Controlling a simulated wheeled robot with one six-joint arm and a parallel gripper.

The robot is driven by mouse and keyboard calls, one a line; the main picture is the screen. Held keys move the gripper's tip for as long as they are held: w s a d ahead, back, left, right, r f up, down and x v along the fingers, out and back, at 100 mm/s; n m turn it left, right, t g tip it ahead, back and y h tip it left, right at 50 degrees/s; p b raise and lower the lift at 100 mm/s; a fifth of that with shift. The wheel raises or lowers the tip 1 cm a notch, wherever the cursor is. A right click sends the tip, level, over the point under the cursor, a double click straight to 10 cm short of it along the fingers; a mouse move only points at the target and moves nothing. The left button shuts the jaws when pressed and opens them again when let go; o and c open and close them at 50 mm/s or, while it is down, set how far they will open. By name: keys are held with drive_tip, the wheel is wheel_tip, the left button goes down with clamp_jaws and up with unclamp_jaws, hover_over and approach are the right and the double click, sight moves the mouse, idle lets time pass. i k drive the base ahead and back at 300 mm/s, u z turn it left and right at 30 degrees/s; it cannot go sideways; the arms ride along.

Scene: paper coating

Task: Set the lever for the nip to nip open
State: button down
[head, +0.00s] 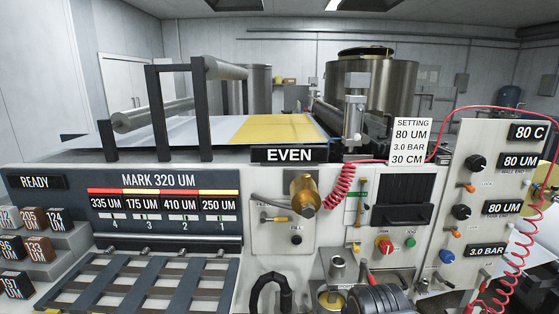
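No lever carries a readable nip label, so I cannot tell which is the nip lever. A small lever with a yellow grip (275,219) lies roughly level on the light panel below the EVEN display (289,155). A brass cylinder (303,193) sticks out just right of it. A slim upright lever with a green part (359,206) stands further right, beside the red coiled hose. Small orange levers sit by the dials on the right panel, an upper one (467,188) and a lower one (456,233). My gripper is not in view.
A red button (384,246) and a green button (410,242) sit under a dark grille (403,200). A red coiled hose (337,190) hangs by the levers. A black curved piece (270,288) and dark ribbed discs (376,299) stand at the front. Numbered blocks fill the left steps.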

sight(439, 278)
drive_tip(key=z, duration=1.4)
drive_tip(key=k, duration=0.65)
drive_tip(key=z, duration=0.2)
drive_tip(key=i, duration=1.6)
drive_tip(key=u, duration=0.65)
